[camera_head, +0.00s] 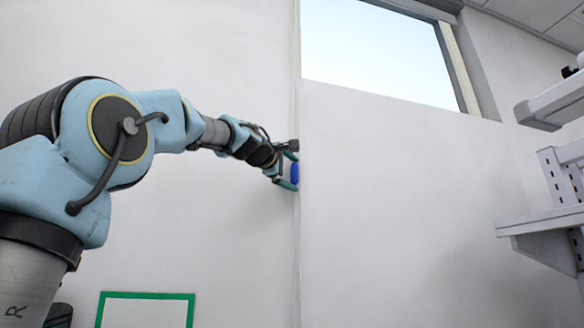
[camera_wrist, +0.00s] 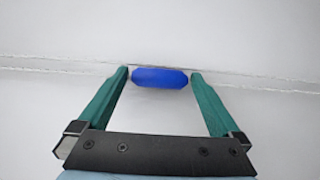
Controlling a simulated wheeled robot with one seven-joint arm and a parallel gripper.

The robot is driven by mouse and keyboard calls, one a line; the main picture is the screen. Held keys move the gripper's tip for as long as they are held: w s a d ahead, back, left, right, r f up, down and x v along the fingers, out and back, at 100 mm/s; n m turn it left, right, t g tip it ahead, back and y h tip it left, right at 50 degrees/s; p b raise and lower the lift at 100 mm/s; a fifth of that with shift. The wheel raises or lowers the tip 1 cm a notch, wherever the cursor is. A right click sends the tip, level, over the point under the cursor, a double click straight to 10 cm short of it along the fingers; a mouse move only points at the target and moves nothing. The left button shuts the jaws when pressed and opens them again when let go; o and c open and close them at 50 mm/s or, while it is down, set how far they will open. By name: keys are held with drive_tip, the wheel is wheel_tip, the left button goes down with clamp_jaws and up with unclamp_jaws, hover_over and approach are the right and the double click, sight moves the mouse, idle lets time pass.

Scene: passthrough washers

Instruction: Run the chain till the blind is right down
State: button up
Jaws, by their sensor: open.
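A blue rounded piece (camera_head: 294,173) is at the pale chain (camera_head: 297,240), which hangs as thin vertical strands along the wall left of the window. My gripper (camera_head: 288,168) is open, with its green fingers either side of the blue piece. In the wrist view, the blue piece (camera_wrist: 160,78) lies between the two fingertips, with a narrow gap visible at each side. The chain strands (camera_wrist: 50,70) run across that picture behind it. A grey strip (camera_head: 420,10) runs along the window's top edge; I cannot tell whether it is the blind. The window glass (camera_head: 370,45) shows bright sky.
A white shelf rack (camera_head: 545,220) stands at the right. A green-edged frame (camera_head: 147,295) is low on the left. The wall (camera_head: 400,200) below the window is bare and clear.

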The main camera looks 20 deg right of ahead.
clamp_jaws()
idle(0.9)
